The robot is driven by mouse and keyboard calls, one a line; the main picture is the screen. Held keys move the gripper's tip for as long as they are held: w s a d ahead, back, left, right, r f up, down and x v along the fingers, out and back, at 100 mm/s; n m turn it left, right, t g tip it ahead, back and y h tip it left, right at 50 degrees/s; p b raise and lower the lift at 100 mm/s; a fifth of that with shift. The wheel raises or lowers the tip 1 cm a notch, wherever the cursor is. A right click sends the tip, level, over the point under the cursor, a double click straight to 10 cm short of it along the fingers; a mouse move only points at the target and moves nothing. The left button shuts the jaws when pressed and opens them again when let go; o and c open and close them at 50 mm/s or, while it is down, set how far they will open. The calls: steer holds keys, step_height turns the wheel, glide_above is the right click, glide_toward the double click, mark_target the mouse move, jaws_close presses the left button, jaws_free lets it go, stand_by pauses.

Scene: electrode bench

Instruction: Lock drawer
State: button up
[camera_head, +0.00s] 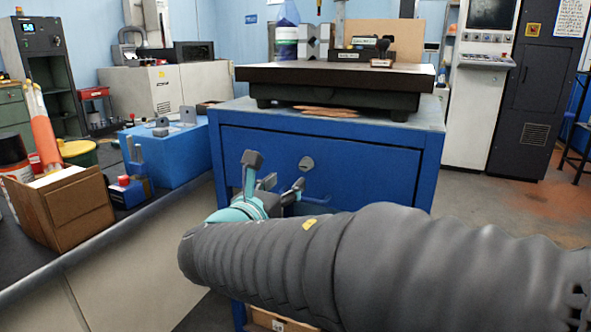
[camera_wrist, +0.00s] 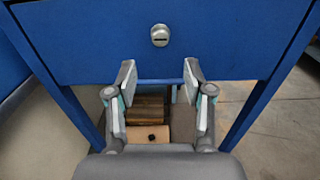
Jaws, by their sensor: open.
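The blue drawer (camera_head: 258,150) is set in the front of a blue bench and looks closed. A round silver lock (camera_head: 306,163) with a slot sits on its front. In the wrist view the lock (camera_wrist: 160,35) is at the top centre, with its slot roughly horizontal. My gripper (camera_head: 272,178) is in front of the drawer, left of and below the lock in the head view. In the wrist view my gripper (camera_wrist: 160,72) is open and empty, its two fingertips below the lock on either side. A blue handle strip (camera_wrist: 160,81) shows between the fingers.
A dark surface plate (camera_head: 340,76) with instruments stands on the bench top. At left, a side table holds a cardboard box (camera_head: 62,212) and a blue box (camera_head: 175,155). Wooden pieces (camera_wrist: 147,108) lie below the drawer. Floor is clear at right.

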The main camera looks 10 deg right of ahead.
mark_target(304, 167)
steer(key=x, duration=0.8)
steer(key=shift+w+d, duration=0.2)
jaws_close()
